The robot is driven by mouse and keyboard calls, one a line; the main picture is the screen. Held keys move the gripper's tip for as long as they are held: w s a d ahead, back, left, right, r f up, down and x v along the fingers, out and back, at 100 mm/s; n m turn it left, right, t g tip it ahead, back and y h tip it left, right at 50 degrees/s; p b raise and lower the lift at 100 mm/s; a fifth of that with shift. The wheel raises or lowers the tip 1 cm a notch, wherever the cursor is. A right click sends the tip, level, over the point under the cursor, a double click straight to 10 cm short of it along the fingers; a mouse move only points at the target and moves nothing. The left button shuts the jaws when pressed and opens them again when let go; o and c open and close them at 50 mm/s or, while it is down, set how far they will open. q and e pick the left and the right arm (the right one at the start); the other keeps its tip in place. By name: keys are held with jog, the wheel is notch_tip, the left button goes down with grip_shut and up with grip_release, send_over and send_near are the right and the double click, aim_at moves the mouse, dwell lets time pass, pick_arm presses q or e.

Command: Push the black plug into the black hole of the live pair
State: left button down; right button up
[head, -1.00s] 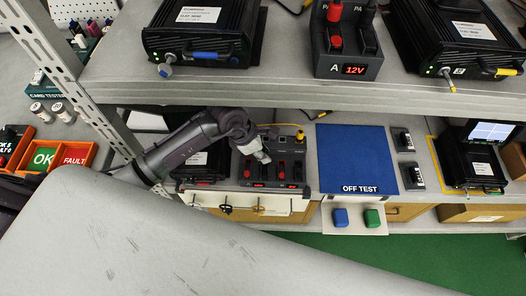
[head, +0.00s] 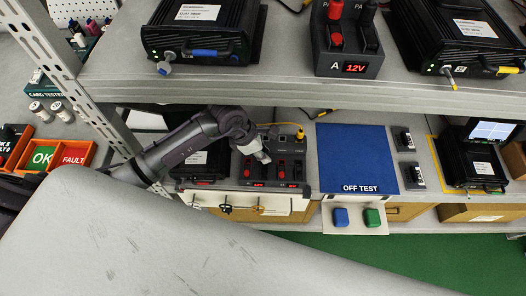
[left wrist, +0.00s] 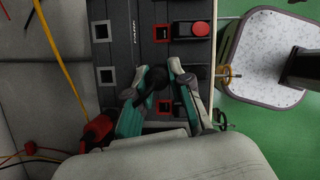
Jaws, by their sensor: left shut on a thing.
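My left gripper (head: 264,158) reaches over the lower-shelf socket panel (head: 247,171), which has red and black plugs and small red displays. In the left wrist view, the teal fingers of my left gripper (left wrist: 158,88) are shut on the black plug (left wrist: 157,80), right above the panel (left wrist: 122,35). The panel has red-framed square holes (left wrist: 162,33) and pale-framed dark holes (left wrist: 102,31). The plug and fingers cover part of the panel, so I cannot tell whether the plug touches a hole. My right gripper is not in view.
Another red plug (left wrist: 98,130) lies left of the fingers. A yellow cable (left wrist: 60,60) runs beside the panel. The upper shelf (head: 200,88) hangs over the work area. A blue OFF TEST mat (head: 355,155) lies clear to the right.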

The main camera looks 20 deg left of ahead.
pick_arm(q)
jog(key=shift+f+b, duration=0.7)
jog(key=shift+f, duration=0.1)
dwell(0.4)
jog(key=shift+r, duration=0.15)
jog(key=shift+r+p, duration=1.05)
jog(key=shift+r, duration=0.2)
jog(key=shift+f+b, duration=0.55)
jog(key=shift+b, duration=0.2)
dwell(2.1)
jog(key=shift+f+b, duration=0.85)
jog(key=shift+b, duration=0.05)
dwell(0.6)
jog(key=shift+r, duration=0.2)
jog(key=shift+r+p, duration=1.05)
jog(key=shift+r, duration=0.15)
